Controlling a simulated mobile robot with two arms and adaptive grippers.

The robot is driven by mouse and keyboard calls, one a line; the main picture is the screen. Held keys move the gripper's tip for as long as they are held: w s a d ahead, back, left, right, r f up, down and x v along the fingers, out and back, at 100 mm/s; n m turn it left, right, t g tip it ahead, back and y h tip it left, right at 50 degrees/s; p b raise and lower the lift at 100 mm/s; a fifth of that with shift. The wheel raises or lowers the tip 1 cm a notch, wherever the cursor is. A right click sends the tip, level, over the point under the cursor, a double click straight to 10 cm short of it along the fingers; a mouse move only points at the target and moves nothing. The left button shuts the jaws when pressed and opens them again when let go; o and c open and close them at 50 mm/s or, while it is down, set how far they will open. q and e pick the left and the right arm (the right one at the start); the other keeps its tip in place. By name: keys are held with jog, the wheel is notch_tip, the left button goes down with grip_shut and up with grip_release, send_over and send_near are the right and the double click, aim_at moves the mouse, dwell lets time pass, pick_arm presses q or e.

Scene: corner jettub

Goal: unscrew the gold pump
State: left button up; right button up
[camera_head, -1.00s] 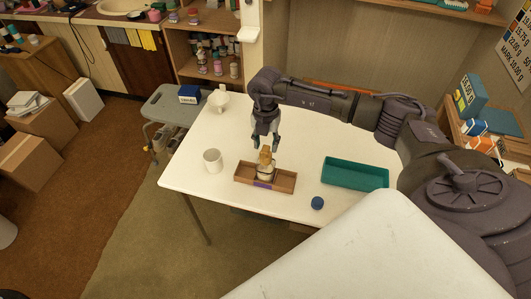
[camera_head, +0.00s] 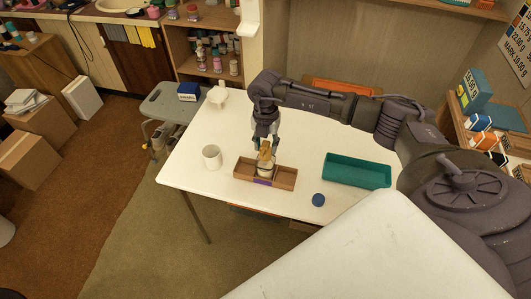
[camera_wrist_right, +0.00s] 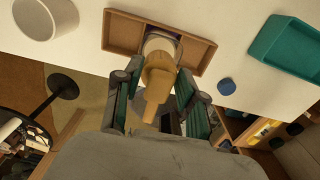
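The gold pump (camera_head: 265,155) sits on a pale bottle or jar (camera_head: 265,171) that stands in a wooden tray (camera_head: 285,178) with a purple label on the table. In the right wrist view the gold pump (camera_wrist_right: 158,72) points toward the camera, with the pale container behind it. My right gripper (camera_head: 267,146) is above the tray, with its fingers on either side of the pump. In the wrist view the gripper (camera_wrist_right: 158,85) looks open, with small gaps between the fingers and the pump. My left gripper is not in view.
A white mug (camera_head: 211,157) stands left of the tray. A teal tray (camera_head: 357,171) and a blue cap-like disc (camera_head: 318,200) are to the right. A white jug-like piece (camera_head: 217,97) stands at the table's back left. The white tabletop (camera_head: 205,182) is clear around them.

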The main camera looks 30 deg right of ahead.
jog(key=n+b, duration=0.1)
jog(key=n, duration=0.1)
jog(key=shift+f+n, duration=0.1)
jog(key=shift+n, duration=0.3)
jog(key=n+b, duration=0.1)
jog(key=n, duration=0.2)
jog(key=shift+a, duration=0.1)
jog(key=shift+r, duration=0.2)
jog(key=n+b, duration=0.1)
jog(key=n, duration=0.1)
jog(key=shift+f+n, duration=0.1)
jog(key=shift+n, duration=0.2)
jog(key=shift+w+n+b, duration=0.1)
jog(key=shift+n+b, duration=0.5)
jog(key=shift+n, duration=0.5)
jog(key=shift+r+n, duration=0.2)
jog(key=shift+n, duration=0.5)
jog(key=shift+a, duration=0.1)
